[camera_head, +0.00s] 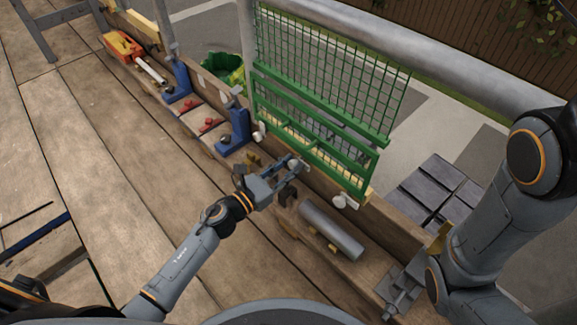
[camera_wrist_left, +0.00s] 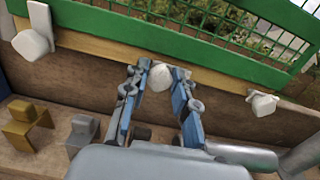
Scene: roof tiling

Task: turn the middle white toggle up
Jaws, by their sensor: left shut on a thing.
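Three white toggles sit along the wooden strip under the green mesh gate (camera_head: 310,155). In the left wrist view the left toggle (camera_wrist_left: 34,40) has its slim part pointing up, the middle toggle (camera_wrist_left: 162,78) is between my fingertips, and the right toggle (camera_wrist_left: 263,104) lies roughly sideways. The left toggle (camera_head: 259,131) and right toggle (camera_head: 345,202) also show in the head view. My left gripper (camera_head: 292,167) is shut on the middle toggle; the fingers partly hide it. My right gripper (camera_head: 398,293) is low at the right, away from the toggles; its fingers are unclear.
A grey cylinder (camera_head: 331,231) lies on the plank below the gate, close to my left gripper. Blue brackets (camera_head: 234,131) and red pieces (camera_head: 208,124) stand along the board to the left. An orange tool (camera_head: 122,46) lies farther back. The wooden deck on the left is mostly clear.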

